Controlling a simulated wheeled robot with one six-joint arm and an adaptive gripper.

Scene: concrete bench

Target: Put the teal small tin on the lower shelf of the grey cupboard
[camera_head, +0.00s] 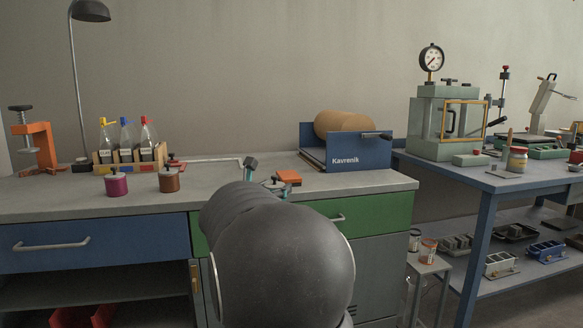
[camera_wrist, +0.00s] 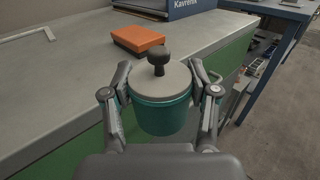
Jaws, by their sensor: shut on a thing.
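The teal small tin (camera_wrist: 165,116), with a grey lid and a dark round knob, is upright between the two fingers of my gripper (camera_wrist: 161,98) in the wrist view. The fingers are shut on its sides. The tin appears held by the front edge of the bench top, in front of the green drawer. In the head view my dark arm hides the tin. Below the blue drawer (camera_head: 130,245) is an open grey compartment with a shelf (camera_head: 100,290); a grey front (camera_head: 380,265) lies below the green drawer (camera_head: 372,215). I cannot tell which is the grey cupboard.
An orange box (camera_wrist: 137,38) lies on the bench top (camera_wrist: 60,95) near the tin. Magenta (camera_head: 116,185) and brown (camera_head: 169,181) tins stand farther left. A red bin (camera_head: 82,316) sits low in the open compartment. A small stool (camera_head: 430,265) and blue table (camera_head: 485,185) stand right.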

